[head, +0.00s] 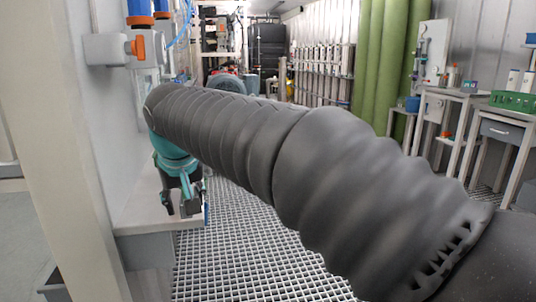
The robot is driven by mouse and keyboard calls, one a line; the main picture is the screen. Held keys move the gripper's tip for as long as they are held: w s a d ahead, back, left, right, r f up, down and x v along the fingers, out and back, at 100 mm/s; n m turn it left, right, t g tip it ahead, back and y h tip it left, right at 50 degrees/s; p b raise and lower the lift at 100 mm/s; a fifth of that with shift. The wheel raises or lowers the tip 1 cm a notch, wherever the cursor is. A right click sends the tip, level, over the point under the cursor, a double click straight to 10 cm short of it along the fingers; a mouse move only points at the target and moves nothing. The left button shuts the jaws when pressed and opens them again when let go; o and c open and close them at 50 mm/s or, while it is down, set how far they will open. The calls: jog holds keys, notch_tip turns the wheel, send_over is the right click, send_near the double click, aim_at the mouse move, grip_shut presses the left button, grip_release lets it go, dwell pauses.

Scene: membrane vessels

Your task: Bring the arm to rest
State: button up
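My arm, in a ribbed dark grey sleeve, reaches from the lower right across the middle of the head view to the upper left. My gripper (186,209) hangs down at its far end, below a teal wrist part. Its dark fingers point downward, close to the edge of a pale ledge (135,212). A small blue item shows at the right side of the fingers.
A white wall unit with an orange handle (139,46) and blue-topped vessels stands at the upper left, near my arm. Grey grating (240,250) covers the floor. Benches (500,110) with bottles and a green rack (512,101) stand at the right. Green pipes (380,60) rise behind.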

jog(key=s+d+f+m, duration=0.2)
jog(key=s+d+f, duration=0.2)
jog(key=d, duration=0.7)
jog(key=s+d+f+m+h+p, duration=0.1)
jog(key=s+d+f+m, duration=0.1)
jog(key=s+d+f, duration=0.3)
jog(key=s+d+f+m, duration=0.2)
jog(key=s+d+f, duration=0.2)
jog(key=s+d, duration=0.6)
jog(key=d, duration=0.7)
jog(key=shift+s+f+t+h, duration=0.15)
jog(key=shift+s+t+h, duration=0.25)
